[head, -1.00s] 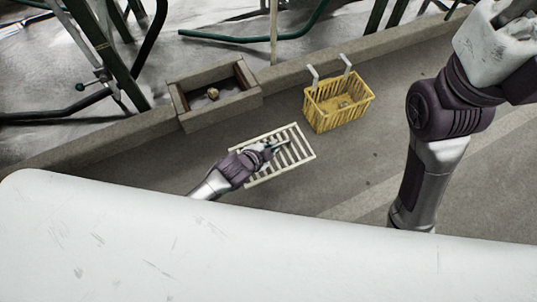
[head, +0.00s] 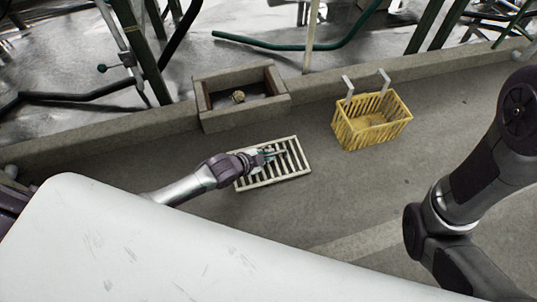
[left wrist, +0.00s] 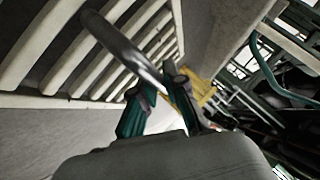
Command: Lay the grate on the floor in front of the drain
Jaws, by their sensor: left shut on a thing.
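The pale slatted grate (head: 297,163) is over the floor, in front and slightly right of the box-shaped drain (head: 245,118) in the head view. It looks roughly level; I cannot tell whether it touches the floor. My left gripper (head: 268,155) is shut on it near its middle. In the left wrist view the green fingers (left wrist: 160,108) are around a curved metal handle (left wrist: 118,42), with the grate's slats (left wrist: 85,62) behind it. The drain has a stone-like rim and a small round brownish lump (head: 238,96) inside. My right gripper is out of view; only its arm shows.
A yellow basket (head: 372,124) hangs by two pale hooks on the low kerb (head: 320,88), right of the drain. Green and dark pipes (head: 290,46) stand behind the kerb. The grey floor (head: 350,190) around the grate is bare.

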